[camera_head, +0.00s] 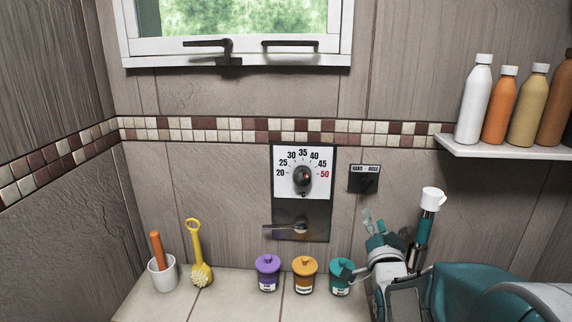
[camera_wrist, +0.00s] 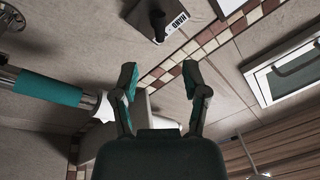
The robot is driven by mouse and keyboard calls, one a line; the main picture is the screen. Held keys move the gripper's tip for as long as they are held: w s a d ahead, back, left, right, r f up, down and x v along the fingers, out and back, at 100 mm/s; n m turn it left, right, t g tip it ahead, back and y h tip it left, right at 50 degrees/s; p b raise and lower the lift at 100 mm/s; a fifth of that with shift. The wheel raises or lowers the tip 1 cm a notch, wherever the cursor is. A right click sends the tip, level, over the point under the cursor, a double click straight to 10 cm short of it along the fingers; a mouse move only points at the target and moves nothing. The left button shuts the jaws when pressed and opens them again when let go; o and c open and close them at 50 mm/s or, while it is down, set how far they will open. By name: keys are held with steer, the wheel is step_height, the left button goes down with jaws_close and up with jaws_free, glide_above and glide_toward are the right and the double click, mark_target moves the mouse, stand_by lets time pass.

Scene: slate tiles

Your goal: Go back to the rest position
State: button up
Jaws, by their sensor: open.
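My gripper (camera_head: 373,222) is raised at the lower right in the head view, in front of the wall below the HAND/HOSE switch (camera_head: 365,179). In the wrist view my gripper (camera_wrist: 160,82) has its two teal-tipped fingers spread apart, with nothing between them. The switch, with its dark lever, also shows at the top of the wrist view (camera_wrist: 172,20).
A white-and-teal handle-shaped object (camera_head: 425,222) stands close right of my gripper. A dial plate (camera_head: 302,172) with a lever is on the wall. Purple (camera_head: 267,274) and orange (camera_head: 304,275) jars, a yellow brush (camera_head: 200,268) and a white cup (camera_head: 162,275) line the ledge. Bottles stand on a shelf (camera_head: 500,147).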

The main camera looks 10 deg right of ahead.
steer(key=s+a+f+n+g+y, duration=0.1)
steer(key=s+a+f+n+g, duration=0.1)
steer(key=s+g, duration=0.3)
steer(key=s+a+f+n+g+y, duration=0.1)
steer(key=s+a+n+g, duration=0.3)
steer(key=s, duration=0.8)
steer(key=s+a+f+n+g+y, duration=0.1)
steer(key=s+a+f+n+g, duration=0.2)
steer(key=s, duration=0.6)
steer(key=a+g, duration=0.2)
steer(key=shift+s+n+g, duration=0.2)
steer(key=shift+n+g, duration=0.1)
steer(key=shift+n, duration=0.1)
steer(key=shift+r, duration=0.4)
